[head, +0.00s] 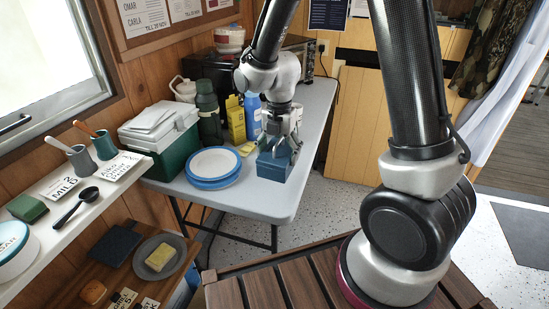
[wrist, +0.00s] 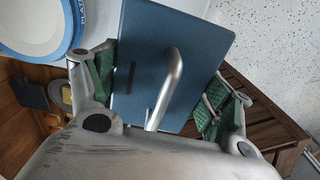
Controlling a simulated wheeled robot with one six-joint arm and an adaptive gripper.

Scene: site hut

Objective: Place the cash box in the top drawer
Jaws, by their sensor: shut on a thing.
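The cash box (head: 275,165) is a blue metal box with a bent silver carry handle on its lid. It is at the front right part of the grey table (head: 262,201); whether its underside touches the tabletop is hard to tell. My gripper (head: 279,141) comes down on it from above. In the wrist view, the cash box (wrist: 190,45) fills the middle, with the green finger pads of my gripper (wrist: 156,88) at its two sides, shut on it. No drawer can be clearly made out in either view.
Blue-rimmed plates (head: 213,164) lie just left of the cash box. A green cooler (head: 160,137), a green flask (head: 208,112), a yellow carton (head: 236,119) and a blue bottle (head: 253,114) stand behind. A white shelf (head: 95,205) is at left. Speckled floor (head: 345,132) lies right of the table.

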